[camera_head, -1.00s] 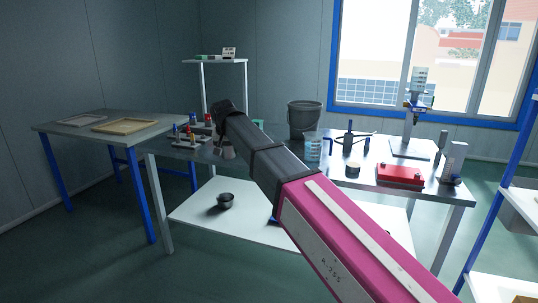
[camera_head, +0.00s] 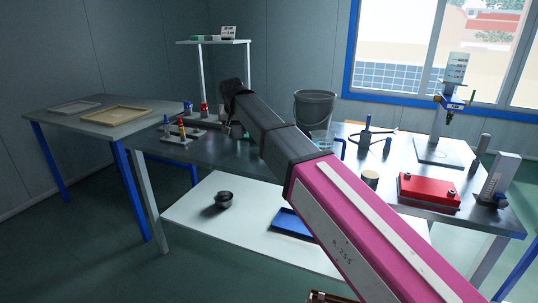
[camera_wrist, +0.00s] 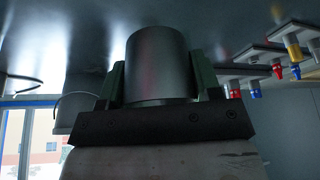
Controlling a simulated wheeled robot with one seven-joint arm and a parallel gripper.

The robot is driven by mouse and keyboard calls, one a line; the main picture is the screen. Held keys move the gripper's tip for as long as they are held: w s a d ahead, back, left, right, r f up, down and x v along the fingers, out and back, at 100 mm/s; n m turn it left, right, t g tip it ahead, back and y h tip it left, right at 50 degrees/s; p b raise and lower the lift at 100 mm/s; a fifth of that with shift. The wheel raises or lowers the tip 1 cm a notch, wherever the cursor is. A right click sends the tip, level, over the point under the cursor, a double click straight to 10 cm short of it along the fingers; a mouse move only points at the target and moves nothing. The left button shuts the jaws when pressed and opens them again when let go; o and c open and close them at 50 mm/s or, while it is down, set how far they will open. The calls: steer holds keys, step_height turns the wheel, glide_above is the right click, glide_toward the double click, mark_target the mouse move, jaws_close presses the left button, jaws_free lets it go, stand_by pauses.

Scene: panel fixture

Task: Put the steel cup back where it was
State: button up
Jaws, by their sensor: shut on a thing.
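The steel cup (camera_wrist: 157,65) is a plain grey cylinder in the middle of the wrist view. My gripper (camera_wrist: 158,82) is shut on it, with a green finger on each side. The wrist view is upside down, with the grey worktop across its top; whether the cup touches the worktop I cannot tell. In the head view my arm reaches over the left part of the metal table (camera_head: 230,160), and its end mostly hides the gripper and cup.
Racks with red, blue and yellow pieces (camera_head: 183,131) stand left of my arm's end. A grey bucket (camera_head: 315,106) and a clear beaker (camera_head: 322,141) stand to its right. Farther right are a red case (camera_head: 429,190) and a stand (camera_head: 440,150). A black bowl (camera_head: 224,199) sits on the lower shelf.

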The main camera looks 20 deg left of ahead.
steer(key=w+d+f, duration=0.2)
steer(key=d, duration=0.1)
steer(key=w+d+f, duration=0.2)
steer(key=d, duration=0.1)
steer(key=w+d+f, duration=0.3)
steer(key=shift+w, duration=0.1)
steer(key=shift+d+f, duration=0.15)
steer(key=shift+f, duration=1.85)
steer(key=shift+f, duration=0.15)
steer(key=o, duration=1)
steer(key=shift+c, duration=0.2)
steer(key=v, duration=1.2)
